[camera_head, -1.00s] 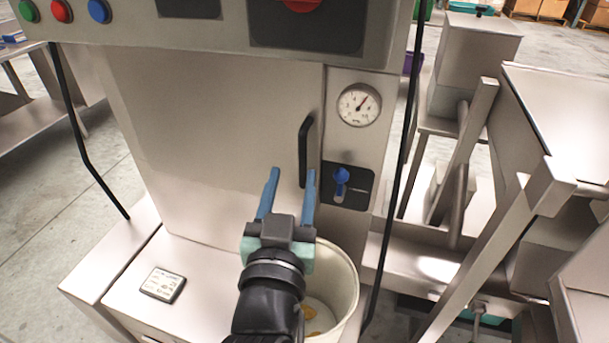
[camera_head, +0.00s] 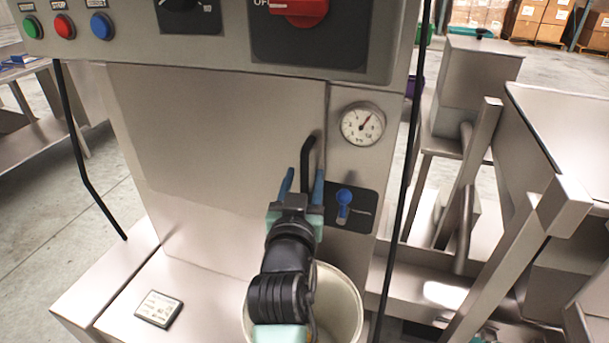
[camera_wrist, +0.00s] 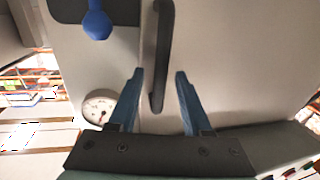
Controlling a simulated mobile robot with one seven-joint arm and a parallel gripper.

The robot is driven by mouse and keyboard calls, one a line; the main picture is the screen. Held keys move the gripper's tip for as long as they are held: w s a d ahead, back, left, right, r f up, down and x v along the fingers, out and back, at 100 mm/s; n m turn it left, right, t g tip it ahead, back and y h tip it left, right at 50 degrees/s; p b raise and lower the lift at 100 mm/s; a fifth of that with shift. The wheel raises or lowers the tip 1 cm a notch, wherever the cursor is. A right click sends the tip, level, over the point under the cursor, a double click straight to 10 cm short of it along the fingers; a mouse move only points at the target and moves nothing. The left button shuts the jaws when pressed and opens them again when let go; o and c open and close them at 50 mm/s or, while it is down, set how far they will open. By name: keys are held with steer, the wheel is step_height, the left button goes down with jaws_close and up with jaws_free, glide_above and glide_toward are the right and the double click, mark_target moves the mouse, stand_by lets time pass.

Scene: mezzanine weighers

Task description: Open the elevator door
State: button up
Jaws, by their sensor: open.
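A large steel door panel (camera_head: 200,150) fills the front of the machine in the head view. A black vertical bar handle (camera_head: 307,158) is at its right edge; it also shows in the wrist view (camera_wrist: 161,55). My gripper (camera_head: 304,183) is open, with its blue fingers pointing at the panel. In the wrist view, the handle's end lies between the two fingers (camera_wrist: 158,88), which are apart from each other. I cannot tell whether either finger touches it. In the head view the fingers hide the handle's lower part. The door looks shut.
A round gauge (camera_head: 362,124) and a blue lever (camera_head: 344,204) sit right of the handle. A control box with a red switch (camera_head: 299,10) overhangs above. A white bucket (camera_head: 345,305) stands below my arm. Steel frames (camera_head: 520,250) crowd the right.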

steer(key=shift+w, duration=0.65)
jaws_close()
stand_by(1.0)
